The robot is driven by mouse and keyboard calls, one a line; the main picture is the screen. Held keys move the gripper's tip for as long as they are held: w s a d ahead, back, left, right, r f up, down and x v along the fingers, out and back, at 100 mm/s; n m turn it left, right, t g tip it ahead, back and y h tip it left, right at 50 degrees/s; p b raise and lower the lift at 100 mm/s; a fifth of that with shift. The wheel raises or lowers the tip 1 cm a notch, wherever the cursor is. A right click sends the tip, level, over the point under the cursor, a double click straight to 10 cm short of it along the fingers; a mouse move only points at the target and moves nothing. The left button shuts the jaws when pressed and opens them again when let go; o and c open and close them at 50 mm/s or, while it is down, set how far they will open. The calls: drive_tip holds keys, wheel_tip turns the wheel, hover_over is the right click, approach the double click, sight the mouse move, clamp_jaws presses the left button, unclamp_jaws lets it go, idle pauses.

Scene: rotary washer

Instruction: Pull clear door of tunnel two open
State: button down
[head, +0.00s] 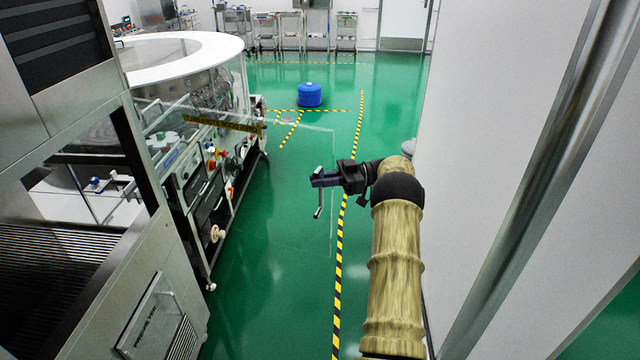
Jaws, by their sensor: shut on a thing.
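The clear door (270,160) is a see-through panel with thin pale edges. It stands out from the steel machine on the left, over the green floor, and the machine and floor show through it. Its metal handle (319,208) is an upright bar near the door's right edge. My gripper (318,181) reaches in from the right and is shut on the handle around its middle. The fingertips partly hide the bar.
The steel tunnel housing (130,270) fills the left side, with the round washer (180,55) behind it. A blue drum (310,94) stands on the floor beyond. A pale wall (500,130) stands close on the right. The green floor between is clear.

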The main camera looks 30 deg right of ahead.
drive_tip(key=shift+w+d+r, duration=0.1)
drive_tip(key=shift+w+d, duration=0.35)
drive_tip(key=shift+w, duration=0.2)
drive_tip(key=c, duration=1.5)
unclamp_jaws()
drive_tip(key=shift+c, duration=0.2)
drive_tip(key=shift+d+g, duration=0.15)
drive_tip(key=shift+g, duration=0.15)
